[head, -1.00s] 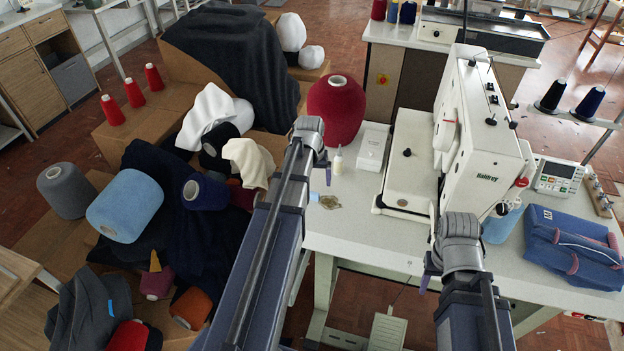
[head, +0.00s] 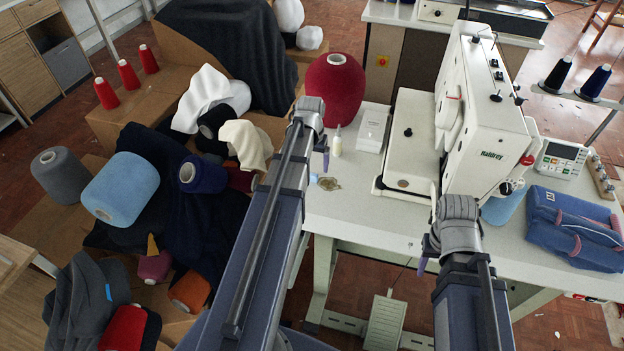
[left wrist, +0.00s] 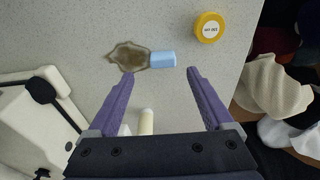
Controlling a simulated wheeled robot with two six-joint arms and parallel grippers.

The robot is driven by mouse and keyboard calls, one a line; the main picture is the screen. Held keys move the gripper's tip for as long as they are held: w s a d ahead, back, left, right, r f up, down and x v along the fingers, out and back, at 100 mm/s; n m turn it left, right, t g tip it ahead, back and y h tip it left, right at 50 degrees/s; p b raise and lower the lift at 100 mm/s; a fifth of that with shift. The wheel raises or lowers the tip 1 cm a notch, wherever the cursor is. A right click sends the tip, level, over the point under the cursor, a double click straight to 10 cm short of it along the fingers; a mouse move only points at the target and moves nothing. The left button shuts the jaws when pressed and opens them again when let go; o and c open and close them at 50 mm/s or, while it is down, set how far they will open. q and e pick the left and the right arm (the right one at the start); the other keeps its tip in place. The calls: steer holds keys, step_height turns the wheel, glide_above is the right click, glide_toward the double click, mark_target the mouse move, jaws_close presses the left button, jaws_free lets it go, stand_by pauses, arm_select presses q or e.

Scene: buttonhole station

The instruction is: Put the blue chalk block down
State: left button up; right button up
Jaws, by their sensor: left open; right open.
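The blue chalk block (left wrist: 162,59) lies on the pale tabletop (left wrist: 195,90), its left end at the edge of a brown stain (left wrist: 128,56) in the left wrist view. It also shows in the head view as a small blue patch (head: 313,178) beside my left arm. My left gripper (left wrist: 160,72) is open and empty, its fingers spread either side of the block's line, with the block apart from both fingers in that picture. The left gripper (head: 320,158) also shows in the head view. My right gripper (head: 427,258) is open near the table's front edge, its fingers partly hidden.
A small bottle (head: 336,143) and white box (head: 373,130) stand behind. The sewing machine (head: 480,115) and blue pouch (head: 574,228) occupy the right. Yarn and cloth crowd the left; the table's front strip is clear.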

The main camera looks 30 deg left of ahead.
mark_target(312, 174)
arm_select(q)
steer(key=f+b, duration=0.4)
steer(key=f, duration=0.1)
steer(key=shift+w+a, duration=0.15)
steer(key=shift+a, duration=0.1)
steer(key=shift+r, duration=0.1)
jaws_close()
stand_by(0.3)
step_height(312, 174, up, 10)
steer(key=p, duration=0.9)
steer(key=shift+p, duration=0.35)
